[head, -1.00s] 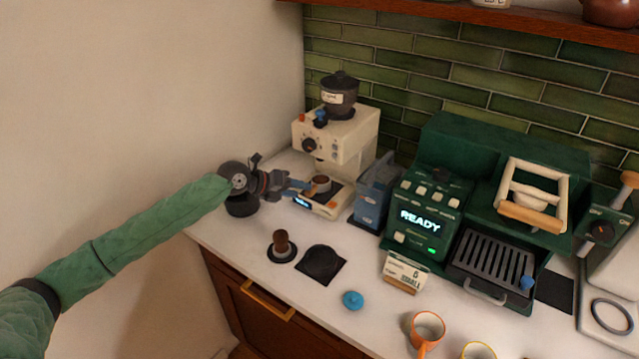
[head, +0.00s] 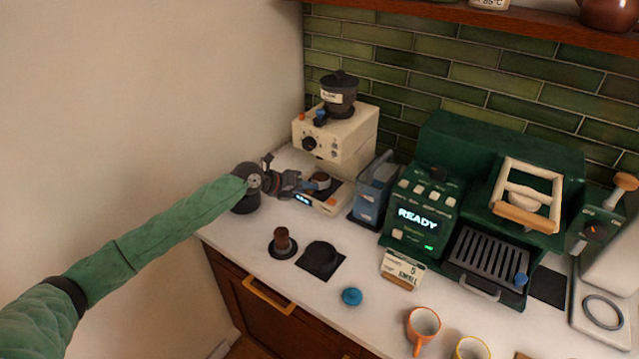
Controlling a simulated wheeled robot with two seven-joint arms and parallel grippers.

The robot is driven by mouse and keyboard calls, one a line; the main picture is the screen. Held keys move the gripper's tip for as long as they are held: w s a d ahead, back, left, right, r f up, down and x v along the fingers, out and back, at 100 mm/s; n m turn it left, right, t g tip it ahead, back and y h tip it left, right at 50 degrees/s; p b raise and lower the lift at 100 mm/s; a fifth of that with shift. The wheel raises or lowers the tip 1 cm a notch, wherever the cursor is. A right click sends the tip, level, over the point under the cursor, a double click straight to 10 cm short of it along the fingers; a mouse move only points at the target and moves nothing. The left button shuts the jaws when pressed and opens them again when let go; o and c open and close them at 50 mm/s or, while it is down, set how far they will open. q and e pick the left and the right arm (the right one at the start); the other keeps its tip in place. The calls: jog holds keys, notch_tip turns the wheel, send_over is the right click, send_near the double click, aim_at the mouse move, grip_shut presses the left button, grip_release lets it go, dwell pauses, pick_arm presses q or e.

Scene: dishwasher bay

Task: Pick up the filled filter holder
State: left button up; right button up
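The filter holder (head: 321,179) is a small round basket with dark brown coffee in it. It sits on the low base under the cream grinder (head: 335,138). My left gripper (head: 309,187) comes in from the left, with its fingertips right at the near left side of the filter holder. The fingers overlap the place where a handle would be, so I cannot tell whether they are around it or only beside it. Their gap is too small to read. My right gripper is not in view.
A blue-grey box (head: 370,196) stands just right of the grinder. The green coffee machine (head: 425,220) reads READY. A tamper (head: 282,241), a black mat (head: 320,259), a blue knob (head: 352,297) and an orange cup (head: 423,326) occupy the front counter. A wall bounds the left.

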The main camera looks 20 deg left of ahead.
pick_arm(q)
grip_shut()
jog(key=shift+r, duration=0.15)
